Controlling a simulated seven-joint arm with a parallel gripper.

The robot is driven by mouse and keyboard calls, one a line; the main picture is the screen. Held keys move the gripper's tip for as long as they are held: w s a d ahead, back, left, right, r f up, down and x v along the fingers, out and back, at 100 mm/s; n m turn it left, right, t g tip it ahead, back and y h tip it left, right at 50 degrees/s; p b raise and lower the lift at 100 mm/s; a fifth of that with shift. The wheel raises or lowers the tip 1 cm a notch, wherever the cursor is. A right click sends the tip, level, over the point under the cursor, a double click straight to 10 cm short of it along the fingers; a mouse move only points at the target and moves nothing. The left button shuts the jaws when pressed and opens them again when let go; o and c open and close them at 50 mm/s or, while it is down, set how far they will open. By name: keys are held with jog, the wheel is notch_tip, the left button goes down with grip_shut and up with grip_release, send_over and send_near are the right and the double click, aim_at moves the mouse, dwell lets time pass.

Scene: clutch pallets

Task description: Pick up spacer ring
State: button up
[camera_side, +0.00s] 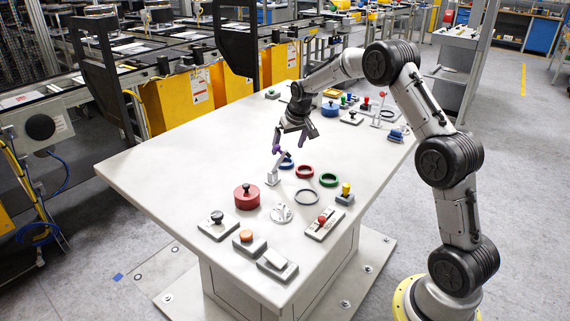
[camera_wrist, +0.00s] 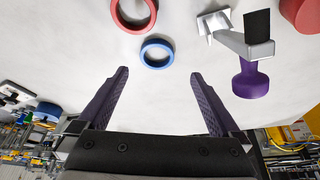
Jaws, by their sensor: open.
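Several rings lie flat on the white table (camera_side: 150,168); I cannot tell which one is called the spacer ring. A small blue ring (camera_side: 290,165) lies near the lever, beside a red ring (camera_side: 305,176), a green ring (camera_side: 328,185) and a thin grey ring (camera_side: 306,202). My gripper (camera_side: 292,139) hangs above the table near the blue ring, open and empty. In the wrist view the blue ring (camera_wrist: 157,65) is just beyond and between the open fingertips (camera_wrist: 159,74), not held. The red ring (camera_wrist: 153,15) is cut off at the top edge.
A lever with a purple knob (camera_wrist: 250,82) stands close to the right finger; its base (camera_side: 272,178) shows in the side view. A red cylinder (camera_side: 246,197), button blocks and switches (camera_side: 324,223) fill the near end. More small parts (camera_side: 331,109) stand at the far end. The left table side is clear.

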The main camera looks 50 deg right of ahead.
aim_at(287, 158)
jog(key=shift+d+x, duration=0.2)
jog(key=shift+x, duration=3.3)
jog(key=shift+s, duration=0.2)
jog(key=c, duration=1.3)
jog(key=shift+o, duration=0.2)
jog(key=shift+r, duration=0.15)
